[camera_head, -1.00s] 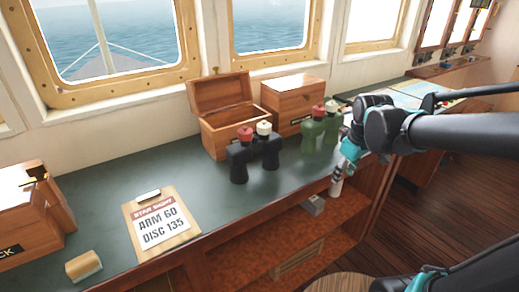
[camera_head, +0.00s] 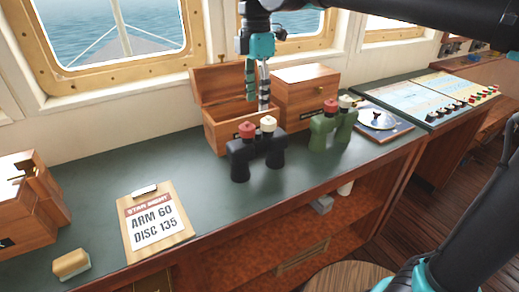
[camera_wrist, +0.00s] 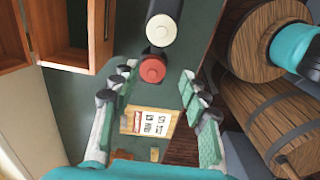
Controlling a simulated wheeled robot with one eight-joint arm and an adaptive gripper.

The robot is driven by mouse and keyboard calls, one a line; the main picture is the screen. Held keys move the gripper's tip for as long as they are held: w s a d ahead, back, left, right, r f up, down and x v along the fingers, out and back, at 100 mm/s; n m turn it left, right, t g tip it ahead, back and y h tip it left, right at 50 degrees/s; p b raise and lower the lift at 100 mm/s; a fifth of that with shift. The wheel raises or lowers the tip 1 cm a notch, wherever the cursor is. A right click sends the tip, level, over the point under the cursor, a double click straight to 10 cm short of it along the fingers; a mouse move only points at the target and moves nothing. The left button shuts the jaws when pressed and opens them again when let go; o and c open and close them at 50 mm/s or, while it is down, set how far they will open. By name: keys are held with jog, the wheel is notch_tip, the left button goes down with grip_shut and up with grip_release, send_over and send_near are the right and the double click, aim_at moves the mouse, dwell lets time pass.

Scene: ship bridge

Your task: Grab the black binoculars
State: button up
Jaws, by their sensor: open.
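The black binoculars (camera_head: 243,160) stand upright on the dark green counter, one red cap and one white cap on top. In the wrist view the red cap (camera_wrist: 152,69) lies near the gap between my fingertips, and the white cap (camera_wrist: 164,29) is farther up. My gripper (camera_head: 257,98) points down above and slightly behind the binoculars in the head view, apart from them. In the wrist view my gripper (camera_wrist: 155,88) is open and empty, fingers spread to both sides. The binoculars' lower body is mostly hidden by the caps there.
An open wooden box (camera_head: 222,125) stands just behind the binoculars; a closed one (camera_head: 304,95) is to its right. Green binoculars (camera_head: 322,130) stand to the right, near a round instrument (camera_head: 377,121). A clipboard (camera_head: 155,222) lies at left. Counter between clipboard and binoculars is clear.

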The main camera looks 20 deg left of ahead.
aim_at(258, 139)
notch_tip(258, 139, down, 11)
jog(key=shift+w+r, duration=0.1)
jog(key=shift+r, duration=0.1)
jog(key=f, duration=0.4)
jog(key=shift+w+a, duration=0.1)
jog(key=shift+w, duration=0.3)
jog(key=shift+f, duration=0.6)
jog(key=shift+c, duration=0.3)
grip_shut()
